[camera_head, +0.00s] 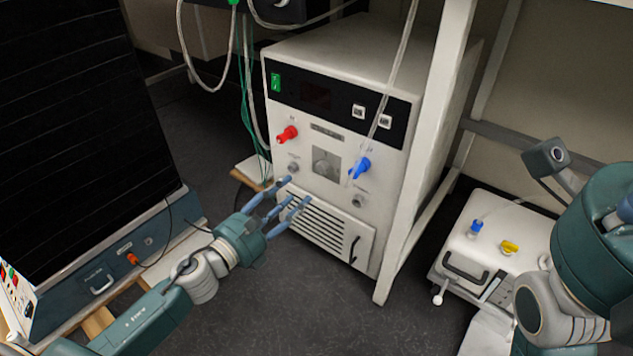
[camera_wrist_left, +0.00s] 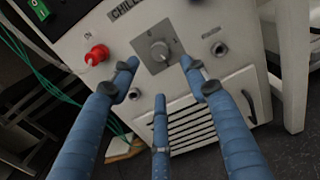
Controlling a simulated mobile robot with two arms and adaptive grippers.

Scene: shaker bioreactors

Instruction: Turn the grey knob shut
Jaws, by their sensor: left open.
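The grey knob (camera_head: 321,168) sits on a grey square plate in the middle of the white chiller's (camera_head: 400,170) front. It also shows in the left wrist view (camera_wrist_left: 160,51), with its plate tilted in the picture. My left gripper (camera_head: 298,193) is open and empty, in front of the chiller and below the knob in the head view. In the left wrist view its blue fingers (camera_wrist_left: 158,80) spread to both sides below the knob, apart from it. My right arm shows at the right edge of the head view, but its gripper fingers are not visible.
A red valve (camera_head: 287,133) is left of the knob and a blue valve (camera_head: 360,167) is right of it, with a tube rising. A white frame post (camera_head: 425,150) stands right of the chiller. A white box (camera_head: 495,245) with blue and yellow fittings stands further right.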

